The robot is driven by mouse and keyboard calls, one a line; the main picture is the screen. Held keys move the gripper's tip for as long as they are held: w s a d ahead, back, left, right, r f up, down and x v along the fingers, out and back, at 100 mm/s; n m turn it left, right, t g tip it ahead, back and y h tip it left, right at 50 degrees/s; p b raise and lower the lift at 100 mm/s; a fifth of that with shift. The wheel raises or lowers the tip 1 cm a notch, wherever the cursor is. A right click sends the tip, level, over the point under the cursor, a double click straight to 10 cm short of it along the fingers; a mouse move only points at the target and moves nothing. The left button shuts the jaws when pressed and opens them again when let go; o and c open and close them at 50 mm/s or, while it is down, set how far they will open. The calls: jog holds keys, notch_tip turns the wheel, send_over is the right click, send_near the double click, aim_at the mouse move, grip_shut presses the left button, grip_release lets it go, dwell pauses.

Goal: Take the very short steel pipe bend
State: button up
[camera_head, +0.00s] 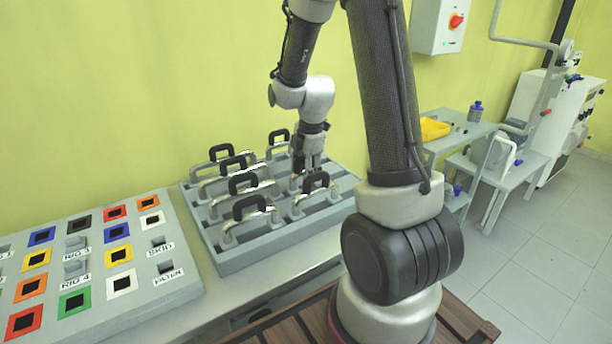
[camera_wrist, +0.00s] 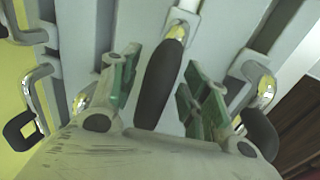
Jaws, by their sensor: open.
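Several steel pipe bends with black handles stand in a grey slotted rack (camera_head: 235,262). The bends in the right column, such as the front right bend (camera_head: 312,200), look shorter than those in the left column, such as the front left bend (camera_head: 248,224). I cannot tell for sure which is the very short one. My gripper (camera_head: 307,168) is open, pointing down over the right column, and partly hides what is under it. In the wrist view, a black handle (camera_wrist: 158,88) with a steel end (camera_wrist: 178,32) lies between my open green-padded fingers (camera_wrist: 160,92); contact is not visible.
Neighbouring bends stand close on both sides in the wrist view, at left (camera_wrist: 42,92) and right (camera_wrist: 262,92). A grey panel with coloured square sockets (camera_head: 95,262) lies left of the rack. A yellow tray (camera_head: 434,129) is on a shelf at right.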

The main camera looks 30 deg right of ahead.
jog(key=shift+f, duration=0.15)
grip_shut()
